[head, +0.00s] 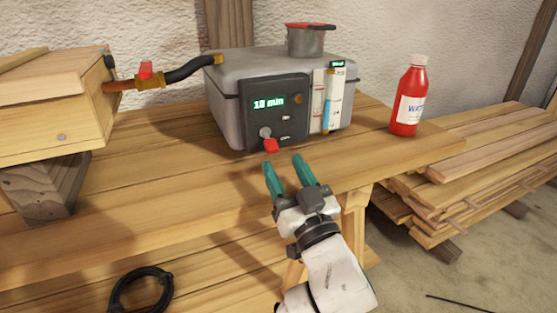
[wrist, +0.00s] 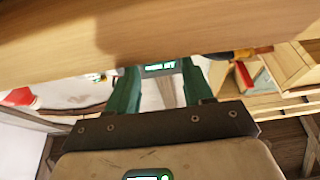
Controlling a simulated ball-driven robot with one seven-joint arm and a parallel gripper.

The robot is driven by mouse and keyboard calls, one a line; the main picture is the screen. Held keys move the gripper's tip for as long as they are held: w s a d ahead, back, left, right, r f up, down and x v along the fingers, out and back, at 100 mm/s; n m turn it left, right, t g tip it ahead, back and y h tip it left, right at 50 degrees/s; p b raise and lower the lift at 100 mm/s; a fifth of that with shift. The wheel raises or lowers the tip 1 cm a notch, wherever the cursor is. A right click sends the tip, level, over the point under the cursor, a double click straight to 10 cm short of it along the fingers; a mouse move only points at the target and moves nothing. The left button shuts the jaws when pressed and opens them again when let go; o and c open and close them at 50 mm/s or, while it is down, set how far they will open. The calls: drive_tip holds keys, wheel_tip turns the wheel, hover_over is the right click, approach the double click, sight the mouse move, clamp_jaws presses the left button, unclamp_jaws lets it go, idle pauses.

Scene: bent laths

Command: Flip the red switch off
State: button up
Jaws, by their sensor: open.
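The red switch (head: 271,146) is a small red piece low on the dark front panel (head: 262,112) of a grey box (head: 225,115), just beside a round light knob (head: 265,132). My gripper (head: 283,162) has two green fingers, apart and empty. In the head view its fingertips lie just below the switch, near the table's front edge; I cannot tell the exact gap. In the wrist view the fingers of my gripper (wrist: 156,75) also show, with a wooden surface close above. The red switch cannot be made out in the wrist view.
The box stands on a wooden table (head: 110,215). A red bottle (head: 409,100) stands to its right. A hose (head: 188,70) with a red-handled valve (head: 147,72) joins it to a wooden box (head: 50,115) at left. Stacked planks (head: 480,165) lie at right.

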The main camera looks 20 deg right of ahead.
drive_tip(key=shift+b+v, duration=0.3)
drive_tip(key=shift+v, duration=1)
